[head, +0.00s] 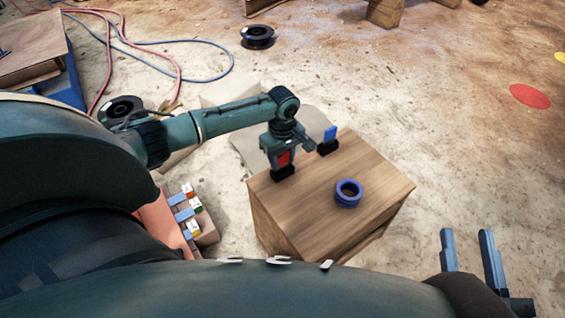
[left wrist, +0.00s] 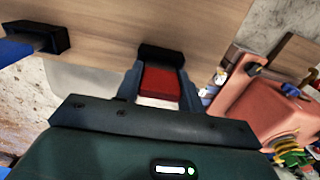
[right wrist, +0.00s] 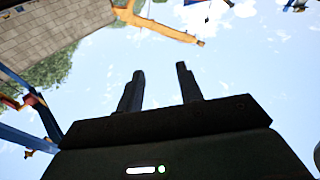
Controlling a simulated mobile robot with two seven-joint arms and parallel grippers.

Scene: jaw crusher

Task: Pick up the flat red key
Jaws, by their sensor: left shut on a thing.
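The flat red key (head: 284,158) stands upright in a small black holder (head: 283,173) at the left side of a wooden box. My left gripper (head: 282,160) is down over it, and its fingers are shut on the key. In the left wrist view the red key (left wrist: 160,84) sits between the two fingers (left wrist: 157,88), with the black holder (left wrist: 161,54) right at its far end. Whether the key still sits in the holder is hard to tell. My right gripper (head: 473,250) is open and empty at the lower right; the right wrist view shows its fingers apart (right wrist: 160,88) against the sky.
A blue key (head: 330,134) stands in another black holder (head: 328,147) close by on the wooden box (head: 372,187). A blue ring (head: 348,193) lies on the box top. A pink tray (head: 163,222) with coloured pieces is at the left. Cables and spools lie on the ground.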

